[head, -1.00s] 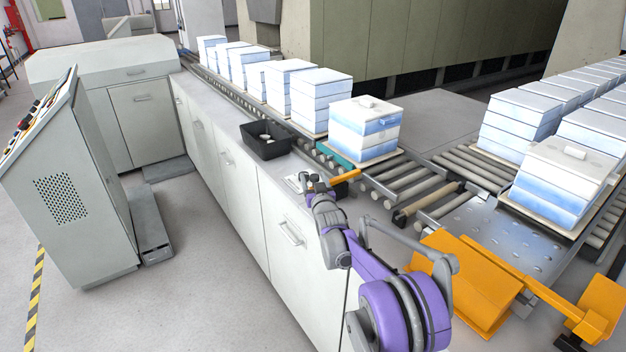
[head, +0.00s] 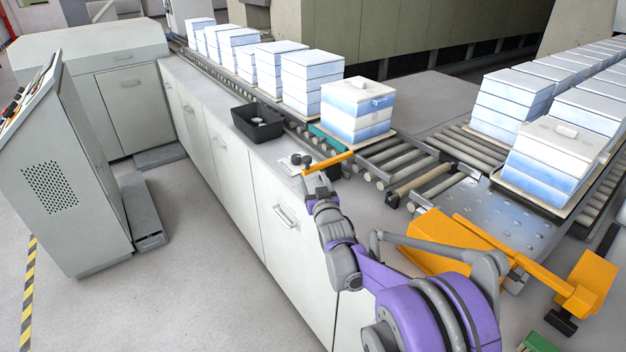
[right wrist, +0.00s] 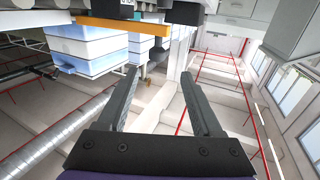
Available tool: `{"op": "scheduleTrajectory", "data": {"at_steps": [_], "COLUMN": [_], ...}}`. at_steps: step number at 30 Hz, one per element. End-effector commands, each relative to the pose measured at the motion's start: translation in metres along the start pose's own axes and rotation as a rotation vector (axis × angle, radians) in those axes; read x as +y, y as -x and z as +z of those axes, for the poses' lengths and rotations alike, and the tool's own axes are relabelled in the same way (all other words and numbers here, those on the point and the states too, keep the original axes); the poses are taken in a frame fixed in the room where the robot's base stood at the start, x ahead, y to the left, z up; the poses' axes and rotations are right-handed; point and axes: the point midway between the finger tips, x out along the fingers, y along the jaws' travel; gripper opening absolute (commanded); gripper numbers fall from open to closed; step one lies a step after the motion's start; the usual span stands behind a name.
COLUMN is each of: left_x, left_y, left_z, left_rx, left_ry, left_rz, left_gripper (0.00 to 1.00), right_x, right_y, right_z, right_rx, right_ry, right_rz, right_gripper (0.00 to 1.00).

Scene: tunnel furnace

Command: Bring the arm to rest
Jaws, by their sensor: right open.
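My right arm comes up from the lower right in the head view, with purple and grey links. Its right gripper (head: 302,161) is small there, near the counter edge by an orange bar (head: 328,163). In the right wrist view the gripper (right wrist: 160,82) has its two grey fingers spread wide with nothing between them. The orange bar (right wrist: 122,26) crosses above the fingers there, and a blue-and-white stack (right wrist: 85,48) hangs upside down in that picture, apart from the fingers. My left gripper is not in view.
A black bin (head: 257,124) stands on the white counter (head: 240,190) beside the roller conveyor (head: 408,158). A blue-and-white block stack (head: 357,108) stands on the conveyor, with several more behind and at right. An orange frame (head: 450,240) lies right of my arm.

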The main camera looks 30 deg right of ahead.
Motion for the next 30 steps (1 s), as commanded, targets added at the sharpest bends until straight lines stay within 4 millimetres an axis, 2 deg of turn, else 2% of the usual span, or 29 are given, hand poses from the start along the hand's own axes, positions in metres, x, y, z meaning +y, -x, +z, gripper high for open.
{"op": "scheduleTrajectory", "data": {"at_steps": [9, 11, 14, 17, 20, 25, 30], "left_x": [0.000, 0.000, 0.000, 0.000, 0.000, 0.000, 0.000], "left_y": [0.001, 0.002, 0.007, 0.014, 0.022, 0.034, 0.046], "left_z": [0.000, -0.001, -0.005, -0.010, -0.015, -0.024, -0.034], "left_rx": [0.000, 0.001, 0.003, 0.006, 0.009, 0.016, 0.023], "left_ry": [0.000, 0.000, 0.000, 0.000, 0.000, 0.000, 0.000], "left_rz": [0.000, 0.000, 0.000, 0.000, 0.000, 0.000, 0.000], "left_gripper": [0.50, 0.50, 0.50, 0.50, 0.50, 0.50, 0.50], "right_x": [-0.002, -0.007, -0.023, -0.045, -0.066, -0.090, -0.099], "right_y": [0.002, 0.007, 0.029, 0.068, 0.117, 0.212, 0.312], "right_z": [-0.001, -0.003, -0.008, -0.011, -0.008, 0.007, 0.030], "right_rx": [-0.008, -0.030, -0.108, -0.233, -0.375, -0.613, -0.840], "right_ry": [0.000, -0.001, 0.000, 0.006, 0.019, 0.052, 0.102], "right_rz": [-0.002, -0.008, -0.026, -0.056, -0.091, -0.153, -0.216], "right_gripper": [0.67, 0.67, 0.67, 0.67, 0.67, 0.67, 0.67]}}
